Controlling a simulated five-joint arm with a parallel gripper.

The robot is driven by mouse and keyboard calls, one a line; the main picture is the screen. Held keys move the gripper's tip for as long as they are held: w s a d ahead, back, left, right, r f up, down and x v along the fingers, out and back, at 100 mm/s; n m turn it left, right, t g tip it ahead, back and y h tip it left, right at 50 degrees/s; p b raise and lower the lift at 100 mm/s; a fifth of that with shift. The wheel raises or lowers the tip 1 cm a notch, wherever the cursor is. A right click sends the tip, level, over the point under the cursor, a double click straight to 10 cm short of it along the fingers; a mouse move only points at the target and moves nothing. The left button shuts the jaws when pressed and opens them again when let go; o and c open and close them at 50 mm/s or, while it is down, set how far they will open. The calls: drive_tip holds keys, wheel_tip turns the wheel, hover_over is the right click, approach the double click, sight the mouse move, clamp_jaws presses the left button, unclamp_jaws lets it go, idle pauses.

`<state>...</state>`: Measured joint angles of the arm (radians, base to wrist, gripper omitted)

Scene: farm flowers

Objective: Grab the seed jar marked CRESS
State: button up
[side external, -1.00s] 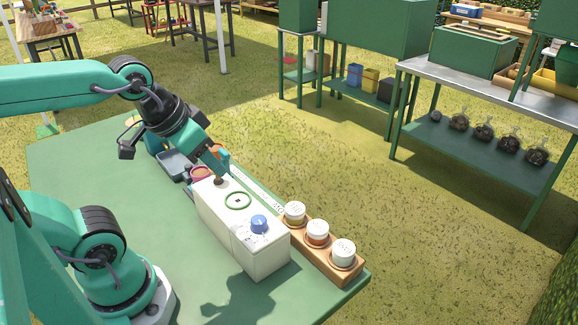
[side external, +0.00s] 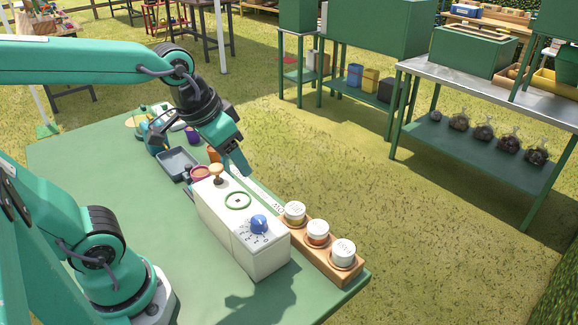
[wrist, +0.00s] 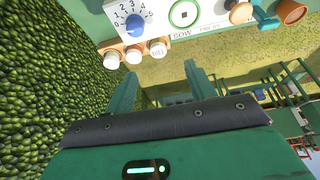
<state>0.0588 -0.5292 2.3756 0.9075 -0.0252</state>
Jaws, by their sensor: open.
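Three seed jars with white lids stand in a wooden rack at the table's right edge: a near jar (side external: 344,252), a middle jar (side external: 318,232) and a far jar (side external: 294,212). Their markings are too small to read, so I cannot tell which is CRESS. In the wrist view the jars (wrist: 134,54) show beyond and left of the fingertips. My gripper (side external: 240,169) is open and empty, above the back end of the white box and apart from the jars. A strip (wrist: 195,34) beside the box reads SOW, with a fainter word that I cannot read surely.
The white box (side external: 245,235) with a blue dial (side external: 259,224), green ring and wooden knob (side external: 216,173) stands close left of the rack (side external: 318,255). A grey tray (side external: 177,162), red dish (side external: 201,173) and orange pot (side external: 214,155) lie behind. The table's front left is clear.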

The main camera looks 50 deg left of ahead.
drive_tip(key=w+d+f+g, duration=0.2)
drive_tip(key=w+d+f, duration=0.2)
drive_tip(key=w, duration=0.3)
drive_tip(key=m+g, duration=0.1)
drive_tip(key=g, duration=0.1)
hover_over(318, 227)
drive_tip(key=f, duration=0.4)
drive_tip(key=a+f, duration=0.1)
drive_tip(key=f, duration=0.2)
drive_tip(key=shift+s, duration=0.15)
drive_tip(key=shift+w+d+f, duration=0.25)
drive_tip(key=shift+d+f, duration=0.1)
drive_tip(key=shift+f, duration=0.15)
drive_tip(key=shift+s+d+f, duration=0.1)
drive_tip(key=shift+f, duration=3.8)
drive_tip(key=c, duration=0.7)
